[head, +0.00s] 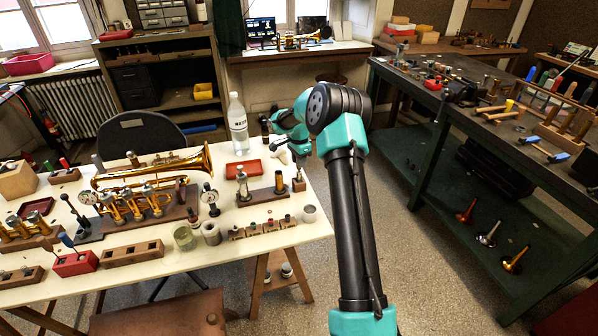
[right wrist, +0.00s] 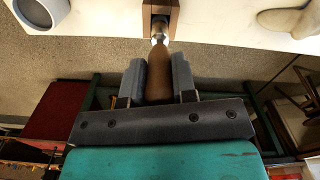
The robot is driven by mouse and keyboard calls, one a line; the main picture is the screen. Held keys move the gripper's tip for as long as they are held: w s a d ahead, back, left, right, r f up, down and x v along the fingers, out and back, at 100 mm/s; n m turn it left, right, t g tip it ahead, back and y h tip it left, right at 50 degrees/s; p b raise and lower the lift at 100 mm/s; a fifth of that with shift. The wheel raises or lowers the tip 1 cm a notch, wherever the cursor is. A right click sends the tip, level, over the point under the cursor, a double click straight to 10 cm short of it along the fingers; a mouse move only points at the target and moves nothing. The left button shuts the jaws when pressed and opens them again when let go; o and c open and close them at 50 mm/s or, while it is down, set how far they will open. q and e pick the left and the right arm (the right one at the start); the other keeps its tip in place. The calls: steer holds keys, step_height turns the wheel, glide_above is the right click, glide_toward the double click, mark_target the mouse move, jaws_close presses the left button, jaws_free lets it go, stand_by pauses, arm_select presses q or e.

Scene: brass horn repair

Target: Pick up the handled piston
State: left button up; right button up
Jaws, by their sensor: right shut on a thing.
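The handled piston (right wrist: 158,75) has a brown wooden handle and a bright metal end. My right gripper (right wrist: 158,80) is shut on the handle, with one grey finger on each side. The metal end points to a small wooden block (right wrist: 160,14) at the table's edge; I cannot tell how deep it sits there. In the head view this block (head: 299,186) stands near the right edge of the white table. My right gripper (head: 299,153) is just above it there, partly hidden by my wrist, which also hides most of the handle. My left gripper is not in view.
A row of small pistons in a wooden rack (head: 263,229) is to the left. Open floor lies right of the table.

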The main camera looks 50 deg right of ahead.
jaws_close()
step_height(320, 180, up, 10)
stand_by(0.7)
stand_by(0.4)
